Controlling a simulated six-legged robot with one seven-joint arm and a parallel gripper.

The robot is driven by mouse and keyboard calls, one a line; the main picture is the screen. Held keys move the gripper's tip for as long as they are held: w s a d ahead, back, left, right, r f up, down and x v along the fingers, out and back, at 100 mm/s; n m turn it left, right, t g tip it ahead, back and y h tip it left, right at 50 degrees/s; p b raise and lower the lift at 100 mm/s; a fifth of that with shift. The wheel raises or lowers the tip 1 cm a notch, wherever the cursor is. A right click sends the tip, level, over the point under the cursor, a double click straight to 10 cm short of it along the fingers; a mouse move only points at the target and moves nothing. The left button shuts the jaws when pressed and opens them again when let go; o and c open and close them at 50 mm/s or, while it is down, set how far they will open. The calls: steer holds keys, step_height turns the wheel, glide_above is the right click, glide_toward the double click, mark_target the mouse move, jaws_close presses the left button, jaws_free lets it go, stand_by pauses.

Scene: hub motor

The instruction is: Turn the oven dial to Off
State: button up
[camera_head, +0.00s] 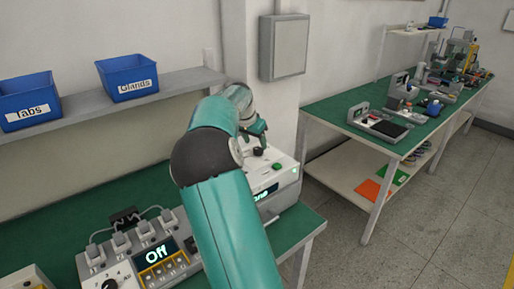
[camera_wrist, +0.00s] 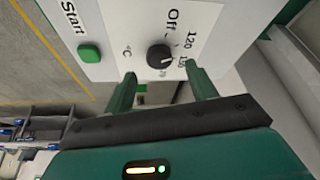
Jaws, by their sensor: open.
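The oven (camera_head: 285,184) is a white box at the right end of the near green bench, partly hidden by my arm. Its black dial (camera_wrist: 160,57) shows in the wrist view on a white panel, beside printed "Off" and "120" marks and other numbers. The dial's pointer seems turned away from "Off", toward the numbers; its exact setting is too small to read. The dial also shows in the head view (camera_head: 259,151). My gripper (camera_wrist: 161,71) is open, its two green fingers apart with the dial beyond and between their tips. I see no clear contact.
A green Start button (camera_wrist: 89,52) sits beside the dial. The oven display (camera_head: 265,191) is partly covered, showing "one". Left of my arm stands a grey unit (camera_head: 130,245) whose display reads "Off". A shelf (camera_head: 105,104) with blue bins is behind.

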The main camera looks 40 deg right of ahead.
mark_target(259, 150)
steer(key=x, duration=0.4)
steer(key=c, duration=1)
steer(key=shift+s+n, duration=0.1)
steer(key=shift+n, duration=0.3)
steer(key=n+t, duration=0.1)
steer(key=n, duration=0.2)
steer(key=shift+s+d+t+y, duration=0.15)
steer(key=shift+t+y, duration=0.15)
steer(key=shift+t, duration=0.1)
steer(key=n, duration=0.3)
steer(key=n+t+y, duration=0.1)
steer(key=n, duration=0.2)
steer(key=shift+s+d+y, duration=0.1)
steer(key=shift+y, duration=0.2)
